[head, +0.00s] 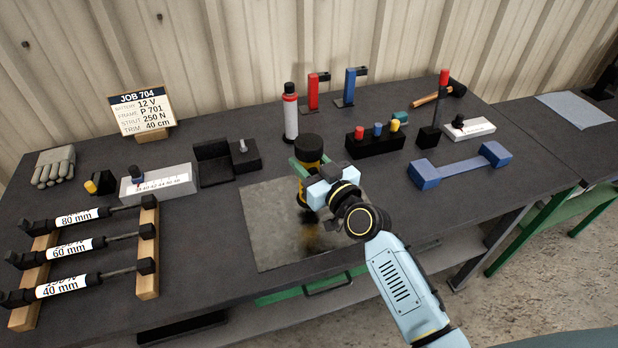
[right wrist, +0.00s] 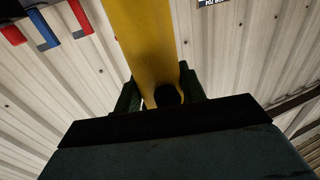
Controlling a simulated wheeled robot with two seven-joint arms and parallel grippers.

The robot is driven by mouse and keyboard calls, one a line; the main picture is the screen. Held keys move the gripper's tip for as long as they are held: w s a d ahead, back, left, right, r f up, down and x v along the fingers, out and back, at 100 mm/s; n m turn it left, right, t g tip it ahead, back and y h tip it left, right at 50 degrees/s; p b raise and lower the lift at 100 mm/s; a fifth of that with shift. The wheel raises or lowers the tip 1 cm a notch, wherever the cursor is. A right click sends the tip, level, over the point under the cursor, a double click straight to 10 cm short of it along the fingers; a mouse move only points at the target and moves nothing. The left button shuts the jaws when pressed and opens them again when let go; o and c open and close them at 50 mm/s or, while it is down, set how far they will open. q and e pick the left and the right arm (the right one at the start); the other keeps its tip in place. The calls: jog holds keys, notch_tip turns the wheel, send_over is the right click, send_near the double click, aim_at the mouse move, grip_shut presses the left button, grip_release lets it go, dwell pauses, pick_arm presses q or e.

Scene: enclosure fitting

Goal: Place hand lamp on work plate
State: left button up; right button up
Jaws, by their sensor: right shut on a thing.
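The hand lamp (head: 307,172) is yellow and black with a black round top, and stands about upright over the grey metal work plate (head: 277,237). My right gripper (head: 307,170) has its green-tipped fingers shut around the lamp's body. In the right wrist view the yellow body of the lamp (right wrist: 150,50) sits between the dark green fingers. A dark reflection or shadow of the lamp shows on the plate below it. I cannot tell whether the lamp's base touches the plate. My left gripper does not show.
A black holder with red, blue and yellow pegs (head: 375,142) stands right of the lamp. A red and white canister (head: 290,112) stands behind. A blue bar (head: 458,167) lies at the right, and a strut rack (head: 148,250) at the left. The plate's left part is clear.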

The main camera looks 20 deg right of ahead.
jog(key=shift+f+b, duration=0.65)
jog(key=shift+f, duration=0.95)
jog(key=shift+f, duration=0.15)
jog(key=o, duration=1.1)
jog(key=shift+o, duration=0.2)
jog(key=shift+s+d, duration=0.1)
jog(key=shift+s, duration=0.3)
jog(key=v, duration=1.1)
jog(key=shift+s, duration=0.15)
